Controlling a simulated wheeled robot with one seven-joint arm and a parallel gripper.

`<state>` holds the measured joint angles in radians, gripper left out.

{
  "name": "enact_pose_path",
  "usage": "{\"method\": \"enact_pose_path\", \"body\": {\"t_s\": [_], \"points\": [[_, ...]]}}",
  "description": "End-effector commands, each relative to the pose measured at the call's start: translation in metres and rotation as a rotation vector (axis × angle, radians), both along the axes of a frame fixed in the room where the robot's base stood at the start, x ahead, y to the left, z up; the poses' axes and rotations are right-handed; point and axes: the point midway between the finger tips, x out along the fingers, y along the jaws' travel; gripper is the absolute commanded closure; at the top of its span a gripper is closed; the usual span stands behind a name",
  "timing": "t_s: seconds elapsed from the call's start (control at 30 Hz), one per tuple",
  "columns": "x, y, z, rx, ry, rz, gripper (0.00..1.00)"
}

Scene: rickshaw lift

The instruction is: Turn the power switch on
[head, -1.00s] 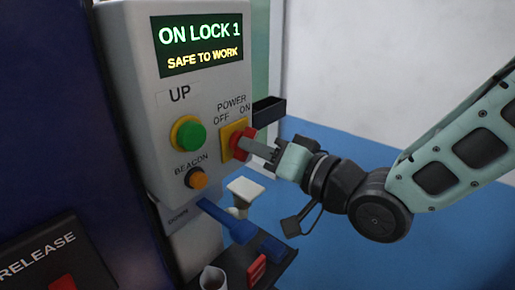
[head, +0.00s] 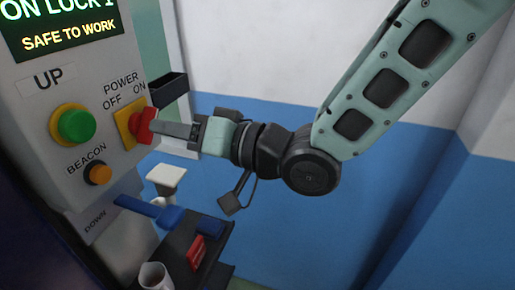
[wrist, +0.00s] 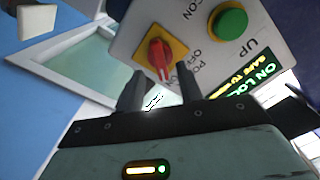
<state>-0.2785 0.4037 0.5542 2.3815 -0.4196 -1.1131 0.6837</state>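The power switch is a red knob (head: 144,126) on a yellow square plate (head: 127,123), under the labels POWER, OFF and ON on the grey control panel (head: 30,97). My gripper (head: 158,130) reaches it from the right. In the wrist view, the red knob (wrist: 160,57) shows between and just beyond the two dark fingers of my gripper (wrist: 160,78). The fingers stand apart, with a gap on both sides of the knob. I cannot tell which label the knob points to.
The green UP button (head: 76,126) and orange BEACON button (head: 98,173) are left of the switch. A display (head: 60,25) reads SAFE TO WORK. A small black tray (head: 165,87) is right of the panel. A dark shelf (head: 207,240) with a red item (head: 196,252) is below my arm.

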Motion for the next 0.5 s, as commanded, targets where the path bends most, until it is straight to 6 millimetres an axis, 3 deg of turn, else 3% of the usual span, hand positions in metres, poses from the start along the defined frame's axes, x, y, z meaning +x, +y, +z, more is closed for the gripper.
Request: {"method": "enact_pose_path", "body": {"t_s": [0.23, 0.5], "points": [[-0.022, -0.056, -0.003, -0.002, -0.004, -0.005, 0.64], [-0.027, -0.070, -0.005, 0.006, -0.007, 0.001, 0.64]]}}
